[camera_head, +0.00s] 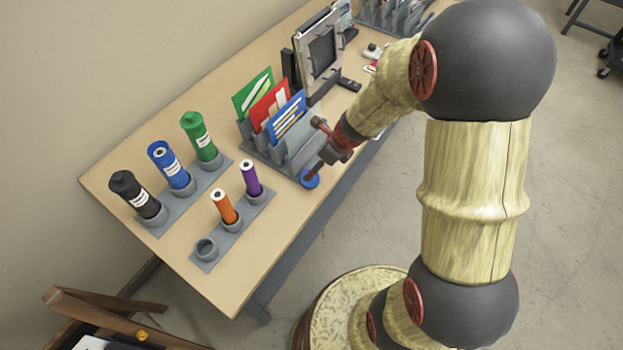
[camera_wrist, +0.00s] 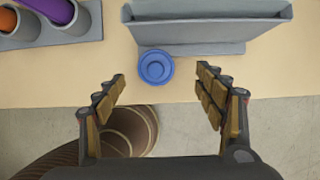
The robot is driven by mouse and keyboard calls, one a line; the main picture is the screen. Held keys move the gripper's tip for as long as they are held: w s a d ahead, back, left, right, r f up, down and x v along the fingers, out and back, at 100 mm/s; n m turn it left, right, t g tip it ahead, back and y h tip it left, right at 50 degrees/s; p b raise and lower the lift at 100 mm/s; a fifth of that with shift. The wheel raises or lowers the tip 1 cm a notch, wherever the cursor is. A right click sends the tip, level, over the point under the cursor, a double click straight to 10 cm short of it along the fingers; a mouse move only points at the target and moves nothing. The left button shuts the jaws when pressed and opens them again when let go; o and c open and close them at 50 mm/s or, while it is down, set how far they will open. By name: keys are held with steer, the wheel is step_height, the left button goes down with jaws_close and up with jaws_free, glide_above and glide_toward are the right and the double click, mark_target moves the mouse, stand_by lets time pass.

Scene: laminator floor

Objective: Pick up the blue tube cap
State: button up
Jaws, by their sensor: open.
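The blue tube cap (camera_head: 310,181) lies on the table near its front edge, just in front of the grey card rack. In the wrist view the round blue cap (camera_wrist: 155,67) lies ahead of my gripper, left of the middle line between the fingers. My gripper (camera_head: 316,165) is over the cap in the head view and partly covers it. In the wrist view my gripper (camera_wrist: 160,80) is open and empty, its two fingers wide apart on either side. Whether a finger touches the cap cannot be told.
The grey rack (camera_wrist: 205,30) with coloured cards stands right behind the cap. Left of it, black, blue and green tubes (camera_head: 204,140) and orange and purple tubes (camera_head: 224,207) stand in grey holders. One holder cup (camera_head: 206,249) is empty. The table edge (camera_wrist: 270,98) is close in front.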

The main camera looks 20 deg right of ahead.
steer(key=b+x, duration=0.1)
steer(key=x, duration=0.1)
steer(key=b+x, duration=0.1)
steer(key=x, duration=0.2)
steer(key=s+b+x, duration=0.1)
steer(key=x, duration=0.1)
steer(key=shift+w+a+f+b, duration=0.15)
steer(key=shift+a+f+b, duration=0.05)
steer(key=shift+f+b, duration=0.2)
steer(key=shift+r, duration=0.1)
steer(key=c, duration=1)
